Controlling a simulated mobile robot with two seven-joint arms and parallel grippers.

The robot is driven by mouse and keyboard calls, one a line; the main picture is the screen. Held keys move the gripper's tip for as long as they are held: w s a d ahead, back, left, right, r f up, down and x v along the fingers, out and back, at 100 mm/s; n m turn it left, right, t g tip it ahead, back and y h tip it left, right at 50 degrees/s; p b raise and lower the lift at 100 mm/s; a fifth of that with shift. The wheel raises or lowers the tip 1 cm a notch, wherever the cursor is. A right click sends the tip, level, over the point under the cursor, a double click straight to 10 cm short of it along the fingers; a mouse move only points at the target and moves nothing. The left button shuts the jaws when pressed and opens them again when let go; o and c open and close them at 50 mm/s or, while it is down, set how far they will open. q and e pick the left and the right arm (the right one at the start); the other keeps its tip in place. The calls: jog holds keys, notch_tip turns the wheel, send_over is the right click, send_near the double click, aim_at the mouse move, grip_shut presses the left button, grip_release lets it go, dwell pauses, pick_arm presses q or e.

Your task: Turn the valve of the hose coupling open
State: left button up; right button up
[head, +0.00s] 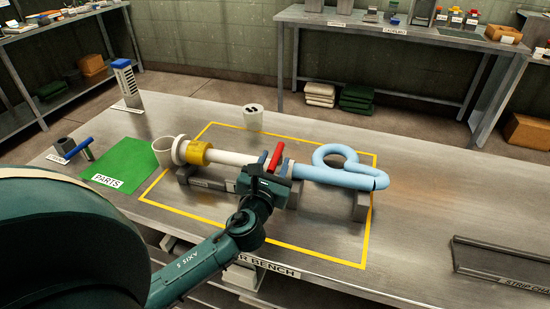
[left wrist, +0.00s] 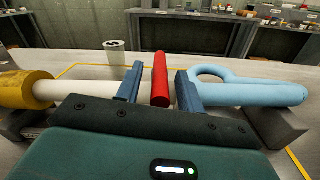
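The hose coupling's valve has a red lever handle (head: 275,157), which sticks up and away, across the line of the pipe. It also shows in the left wrist view (left wrist: 160,82). The white pipe (head: 232,158) with a yellow collar (head: 198,153) runs to the left. The light blue looped hose (head: 335,175) runs to the right. My left gripper (head: 266,167) is open over the valve. In the left wrist view its blue fingers (left wrist: 160,76) stand either side of the red handle, with visible gaps. The valve body is mostly hidden behind the gripper. My right gripper is not in view.
The coupling rests on grey supports (head: 345,204) inside a yellow outline on the steel bench (head: 420,200). A white cup with dark holes (head: 252,117) stands behind it. A green parts mat (head: 128,163) lies left. A dark tray (head: 500,262) lies right.

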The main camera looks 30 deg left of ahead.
pick_arm(q)
jog(key=shift+w+a, duration=0.2)
jog(key=shift+w, duration=0.45)
jog(key=shift+c, duration=0.6)
grip_shut()
